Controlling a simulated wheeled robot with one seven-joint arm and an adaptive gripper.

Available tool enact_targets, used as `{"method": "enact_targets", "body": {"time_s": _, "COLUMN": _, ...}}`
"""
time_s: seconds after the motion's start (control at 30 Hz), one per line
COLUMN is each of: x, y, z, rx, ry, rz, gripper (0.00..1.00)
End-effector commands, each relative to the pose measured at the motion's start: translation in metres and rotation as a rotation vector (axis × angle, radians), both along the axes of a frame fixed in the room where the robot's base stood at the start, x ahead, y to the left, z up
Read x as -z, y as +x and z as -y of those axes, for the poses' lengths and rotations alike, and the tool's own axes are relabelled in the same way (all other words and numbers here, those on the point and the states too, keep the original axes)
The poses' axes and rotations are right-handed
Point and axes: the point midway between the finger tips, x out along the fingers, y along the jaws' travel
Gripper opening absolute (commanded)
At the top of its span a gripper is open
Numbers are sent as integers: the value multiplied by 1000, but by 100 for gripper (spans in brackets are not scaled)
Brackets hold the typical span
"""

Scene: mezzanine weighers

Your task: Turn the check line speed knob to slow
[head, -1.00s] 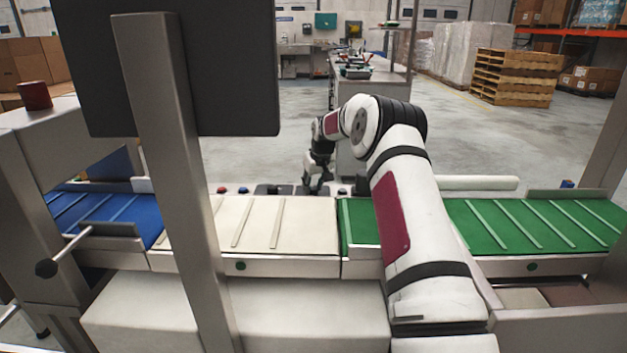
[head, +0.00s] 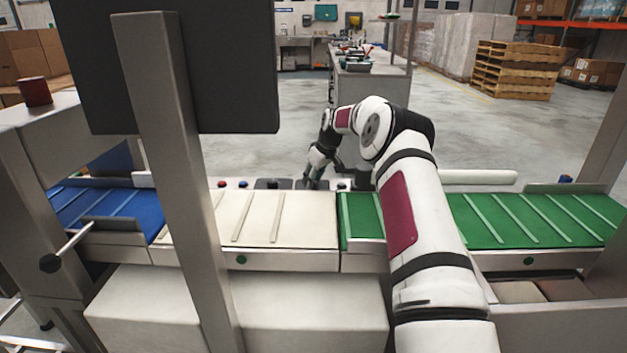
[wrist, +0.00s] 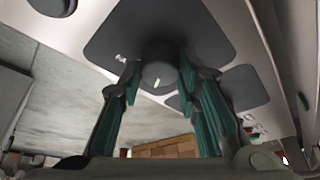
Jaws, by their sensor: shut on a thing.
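The speed knob (wrist: 158,72) is dark and round, with a small white mark on its face, and sits on a dark rounded plate in the wrist view. My gripper (wrist: 160,88) has its teal-padded fingers on both sides of the knob, shut on it. In the head view my gripper (head: 312,182) is low at the control panel behind the belts, and the knob is hidden there by the fingers. I cannot read any slow or fast label.
A cream belt (head: 285,222), a blue belt (head: 108,203) and a green belt (head: 530,222) run in front of the panel. A red button (head: 221,184) and a blue button (head: 243,184) sit left of my gripper. A dark screen (head: 190,70) on a post blocks the left.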

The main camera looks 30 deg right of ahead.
Motion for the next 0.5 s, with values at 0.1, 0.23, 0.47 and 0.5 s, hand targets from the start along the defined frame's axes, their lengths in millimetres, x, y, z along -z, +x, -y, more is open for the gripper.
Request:
{"method": "enact_targets", "body": {"time_s": 0.1, "x": 1, "y": -1, "z": 0, "rx": -1, "ry": -1, "rz": -2, "gripper": 3}}
{"method": "enact_targets", "body": {"time_s": 0.23, "x": 1, "y": -1, "z": 0, "rx": -1, "ry": -1, "rz": -2, "gripper": 46}}
{"method": "enact_targets", "body": {"time_s": 0.47, "x": 0, "y": 0, "z": 0, "rx": 0, "ry": 0, "rz": -1, "gripper": 50}}
{"method": "enact_targets", "body": {"time_s": 0.5, "x": 0, "y": 0, "z": 0, "rx": 0, "ry": 0, "rz": -1, "gripper": 50}}
